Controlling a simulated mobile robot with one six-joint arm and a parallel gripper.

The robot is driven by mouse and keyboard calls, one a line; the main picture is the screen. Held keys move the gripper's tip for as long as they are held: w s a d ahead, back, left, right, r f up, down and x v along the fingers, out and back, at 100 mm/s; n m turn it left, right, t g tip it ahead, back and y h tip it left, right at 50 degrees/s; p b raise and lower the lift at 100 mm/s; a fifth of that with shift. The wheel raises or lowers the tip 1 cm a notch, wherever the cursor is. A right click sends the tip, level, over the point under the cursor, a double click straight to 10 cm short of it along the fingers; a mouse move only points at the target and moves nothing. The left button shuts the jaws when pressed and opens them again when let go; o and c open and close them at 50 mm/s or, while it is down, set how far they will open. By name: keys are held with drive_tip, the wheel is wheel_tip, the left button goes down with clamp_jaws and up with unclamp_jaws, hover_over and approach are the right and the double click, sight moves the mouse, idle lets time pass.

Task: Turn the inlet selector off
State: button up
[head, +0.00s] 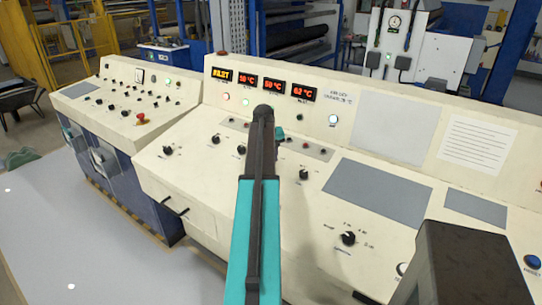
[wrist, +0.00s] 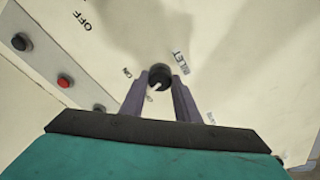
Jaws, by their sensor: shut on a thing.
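The inlet selector is a small round black knob (wrist: 158,72) on the cream panel, in the middle of the wrist view. A light mark on it points down and slightly left in that view, toward a small label. Printed letters ending in "LET" stand beside it. The two purple-grey fingers of my gripper (wrist: 160,84) lie on either side of the knob and are shut on it. In the head view my arm hides the knob and most of the gripper.
A red button (wrist: 65,81) and black buttons sit on a grey strip at left in the wrist view. In the head view, other black knobs (head: 348,238) dot the sloping console (head: 290,225). Lit displays (head: 265,83) stand behind. A red emergency button (head: 141,118) is on the left console.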

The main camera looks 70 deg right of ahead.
drive_tip(key=shift+s+n+y, duration=0.15)
drive_tip(key=shift+s+n, duration=0.1)
drive_tip(key=shift+n, duration=0.7)
drive_tip(key=shift+s+n+y, duration=0.15)
drive_tip(key=shift+s+n, duration=0.1)
drive_tip(key=shift+n, duration=0.7)
drive_tip(key=o, duration=1)
drive_tip(key=shift+r, duration=0.1)
drive_tip(key=shift+o, duration=0.3)
drive_tip(key=shift+w, duration=0.1)
drive_tip(key=shift+w+r, duration=0.1)
drive_tip(key=shift+v, duration=0.8)
drive_tip(key=b+v, duration=0.2)
drive_tip(key=v, duration=1)
drive_tip(key=shift+s, duration=0.25)
